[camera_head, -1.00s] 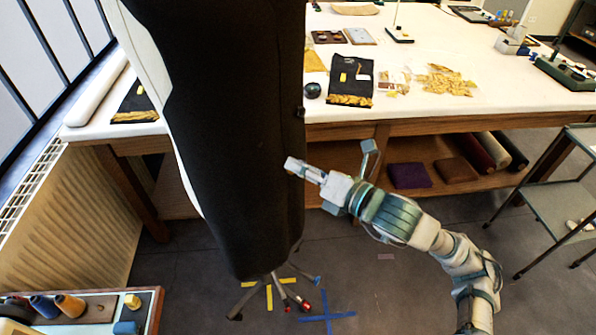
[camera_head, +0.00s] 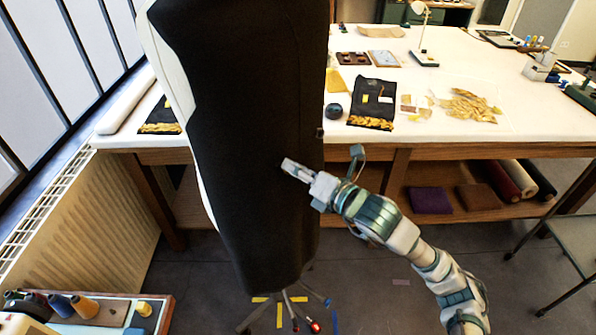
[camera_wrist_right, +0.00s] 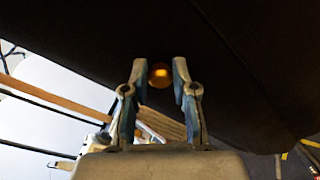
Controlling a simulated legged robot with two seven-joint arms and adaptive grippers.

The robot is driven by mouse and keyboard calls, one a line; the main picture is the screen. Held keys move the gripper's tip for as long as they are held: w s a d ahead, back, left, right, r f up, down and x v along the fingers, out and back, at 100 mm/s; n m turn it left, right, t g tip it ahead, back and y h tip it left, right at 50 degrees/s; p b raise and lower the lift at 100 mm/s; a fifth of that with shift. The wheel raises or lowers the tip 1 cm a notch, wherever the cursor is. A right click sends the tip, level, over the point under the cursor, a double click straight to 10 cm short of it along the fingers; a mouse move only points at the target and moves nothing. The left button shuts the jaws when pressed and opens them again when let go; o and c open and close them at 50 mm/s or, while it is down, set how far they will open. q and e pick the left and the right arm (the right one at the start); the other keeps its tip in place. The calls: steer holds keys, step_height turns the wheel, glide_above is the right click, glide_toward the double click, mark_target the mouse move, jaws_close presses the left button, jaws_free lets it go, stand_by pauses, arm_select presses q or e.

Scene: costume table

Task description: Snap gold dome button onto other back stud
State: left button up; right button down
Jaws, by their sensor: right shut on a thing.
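A long black garment (camera_head: 255,120) hangs upright on a stand in the head view, with a pale strip along its left edge. A small dark fitting (camera_head: 320,133) shows at its right edge; I cannot tell whether it is a stud. My right gripper (camera_head: 287,165) is in front of the garment's lower right part. In the right wrist view, the gold dome button (camera_wrist_right: 160,74) sits between the fingertips of this gripper (camera_wrist_right: 159,80), which is shut on it. Dark cloth is just beyond; contact cannot be told. No back stud is clearly visible.
A white-topped table (camera_head: 450,132) stands behind, with a dark cloth with gold trim (camera_head: 372,100), a dark ball (camera_head: 334,111) and gold pieces (camera_head: 470,105). A tray with thread spools (camera_head: 90,307) is at lower left. The stand's legs (camera_head: 290,312) spread below the garment.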

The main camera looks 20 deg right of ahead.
steer(key=shift+a+r, duration=0.1)
steer(key=shift+a, duration=0.95)
arm_select(q)
steer(key=shift+a+f, duration=0.2)
steer(key=shift+a, duration=0.35)
arm_select(e)
steer(key=shift+d+r, duration=0.1)
steer(key=shift+d, duration=0.15)
arm_select(q)
steer(key=shift+d, duration=0.1)
arm_select(e)
steer(key=shift+d, duration=0.1)
arm_select(q)
steer(key=shift+d, duration=0.2)
arm_select(e)
steer(key=shift+d, duration=0.25)
